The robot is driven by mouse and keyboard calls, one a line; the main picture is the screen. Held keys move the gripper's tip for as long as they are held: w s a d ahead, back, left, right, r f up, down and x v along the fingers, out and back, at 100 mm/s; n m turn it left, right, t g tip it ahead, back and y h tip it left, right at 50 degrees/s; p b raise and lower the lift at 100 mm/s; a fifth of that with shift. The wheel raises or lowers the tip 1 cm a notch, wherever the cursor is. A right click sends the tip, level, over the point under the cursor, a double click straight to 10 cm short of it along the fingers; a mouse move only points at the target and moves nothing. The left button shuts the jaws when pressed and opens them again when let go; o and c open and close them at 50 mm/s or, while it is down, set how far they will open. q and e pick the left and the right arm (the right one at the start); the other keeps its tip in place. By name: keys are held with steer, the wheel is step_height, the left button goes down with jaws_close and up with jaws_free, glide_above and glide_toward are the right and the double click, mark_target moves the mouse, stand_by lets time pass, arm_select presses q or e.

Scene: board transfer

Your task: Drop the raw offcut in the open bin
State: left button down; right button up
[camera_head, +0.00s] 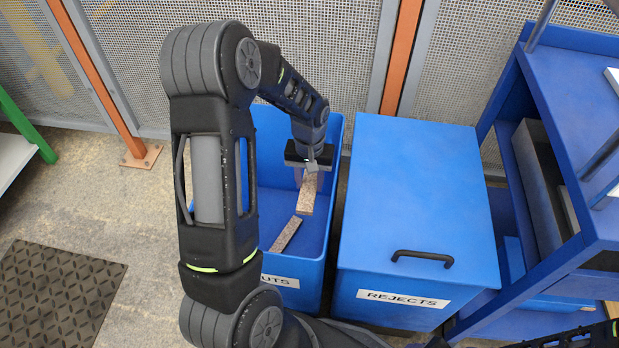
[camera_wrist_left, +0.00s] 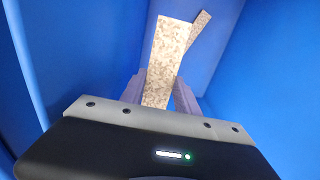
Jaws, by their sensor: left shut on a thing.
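The raw offcut (camera_head: 307,197), a flat speckled tan strip, hangs down from my left gripper (camera_head: 311,170). My left gripper is shut on it, inside the open blue bin (camera_head: 312,296). In the left wrist view the offcut (camera_wrist_left: 166,58) stands out between the two fingers of my left gripper (camera_wrist_left: 160,92), with blue bin walls around. A second speckled strip (camera_head: 286,235) lies in the bin; a strip (camera_wrist_left: 201,28) also shows beyond the held one in the left wrist view. My left arm hides part of the bin and its label, which ends in "UTS". My right gripper is not seen.
A closed blue bin (camera_head: 415,190) labelled REJECTS, with a black lid handle (camera_head: 422,257), stands just right of the open bin. A blue shelf cart (camera_head: 560,90) is at the right. Mesh fencing with orange posts (camera_head: 401,55) runs behind. A dark mat (camera_head: 55,295) lies at the left.

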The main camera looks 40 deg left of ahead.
arm_select(q)
steer(key=shift+f+b, duration=0.4)
steer(key=shift+f, duration=0.5)
steer(key=c, duration=0.8)
jaws_free()
steer(key=shift+r+p, duration=1.2)
steer(key=shift+r, duration=2.7)
steer(key=shift+r, duration=0.15)
